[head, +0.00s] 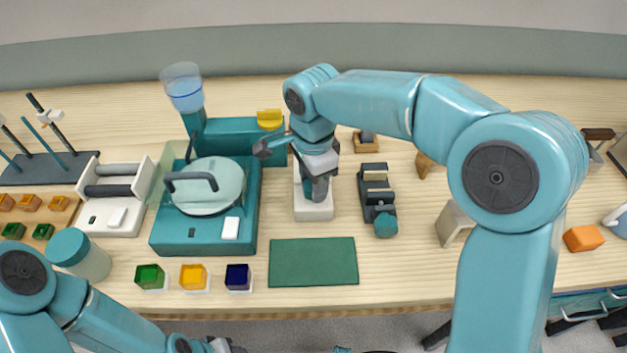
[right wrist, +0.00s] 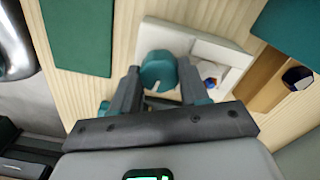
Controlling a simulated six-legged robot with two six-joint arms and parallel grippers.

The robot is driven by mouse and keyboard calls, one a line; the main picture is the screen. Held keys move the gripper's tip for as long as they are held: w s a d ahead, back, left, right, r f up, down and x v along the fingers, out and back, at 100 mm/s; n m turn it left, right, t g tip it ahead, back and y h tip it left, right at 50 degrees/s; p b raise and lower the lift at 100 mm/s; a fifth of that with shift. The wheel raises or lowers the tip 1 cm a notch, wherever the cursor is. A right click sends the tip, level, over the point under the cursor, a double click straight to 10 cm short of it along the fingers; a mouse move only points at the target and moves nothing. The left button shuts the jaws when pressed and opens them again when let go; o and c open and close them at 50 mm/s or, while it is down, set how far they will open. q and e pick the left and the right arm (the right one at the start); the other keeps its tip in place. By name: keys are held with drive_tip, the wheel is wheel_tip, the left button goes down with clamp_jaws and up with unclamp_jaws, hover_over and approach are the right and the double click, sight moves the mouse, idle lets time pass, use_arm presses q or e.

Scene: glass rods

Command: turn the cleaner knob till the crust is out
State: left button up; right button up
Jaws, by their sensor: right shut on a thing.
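The cleaner is a white block (head: 313,212) in the middle of the bench in the head view. It also shows in the right wrist view (right wrist: 232,55). Its round teal knob (right wrist: 158,68) has a pale mark on its near edge. My right gripper (right wrist: 159,82) is shut on the knob, one finger on each side; in the head view, the gripper (head: 319,183) comes down over the block and mostly hides the knob. Beside the knob is a small round opening (right wrist: 209,72) with blue and orange-red in it; I cannot tell whether this is crust. My left gripper (head: 215,345) is partly visible at the bottom edge.
A teal machine (head: 185,238) with a round lid stands left of the cleaner. A dark holder with a teal knob (head: 385,226) stands close on the right. A green mat (head: 312,262) lies in front. Coloured cubes (head: 193,277) sit at the front left.

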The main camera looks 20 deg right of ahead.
drive_tip(key=shift+m, duration=1)
drive_tip(key=o, duration=1.1)
drive_tip(key=shift+c, duration=0.2)
wheel_tip(320, 180, up, 16)
drive_tip(key=p, duration=0.2)
drive_tip(key=shift+r+p, duration=0.15)
drive_tip(key=shift+p, duration=0.15)
